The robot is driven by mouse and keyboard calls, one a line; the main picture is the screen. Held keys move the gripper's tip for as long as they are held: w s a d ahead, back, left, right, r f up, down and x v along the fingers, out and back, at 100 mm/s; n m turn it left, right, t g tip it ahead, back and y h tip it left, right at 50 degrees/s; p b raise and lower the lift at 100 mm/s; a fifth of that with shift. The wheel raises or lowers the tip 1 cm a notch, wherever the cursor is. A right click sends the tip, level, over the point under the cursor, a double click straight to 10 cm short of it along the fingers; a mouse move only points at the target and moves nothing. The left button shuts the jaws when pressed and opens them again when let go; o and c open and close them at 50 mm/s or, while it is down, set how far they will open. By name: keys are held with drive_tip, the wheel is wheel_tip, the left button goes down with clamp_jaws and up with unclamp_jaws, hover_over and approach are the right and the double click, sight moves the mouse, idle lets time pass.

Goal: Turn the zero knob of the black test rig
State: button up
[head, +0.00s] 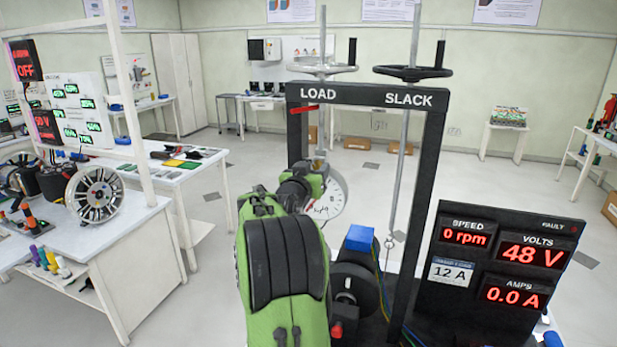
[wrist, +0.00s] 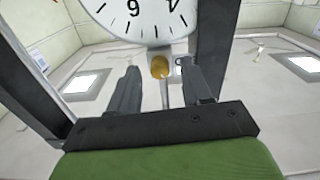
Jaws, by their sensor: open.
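The black test rig (head: 371,95) stands in front of me, a frame marked LOAD and SLACK. Its round white dial (head: 332,196) hangs under the LOAD side, partly behind my green arm; its lower part also shows in the wrist view (wrist: 135,17). A small brass-yellow knob (wrist: 160,67), seemingly the zero knob, sits just below the dial. My gripper (wrist: 159,73) is open, one finger on each side of the knob in the picture. Gaps show on both sides, and I see no contact. The knob and my fingertips are hidden in the head view.
Rig posts flank the gripper; the right one (wrist: 212,50) is near. Two handwheels (head: 412,72) top the frame. A blue block (head: 360,238) and a black readout panel (head: 500,265) stand at right. A white bench (head: 110,250) is at left. Open floor lies behind.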

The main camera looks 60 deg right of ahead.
drive_tip(key=s+a+b, duration=0.2)
drive_tip(key=a+b, duration=0.3)
drive_tip(key=a, duration=1)
drive_tip(key=shift+s, duration=0.2)
drive_tip(key=shift+a, duration=0.1)
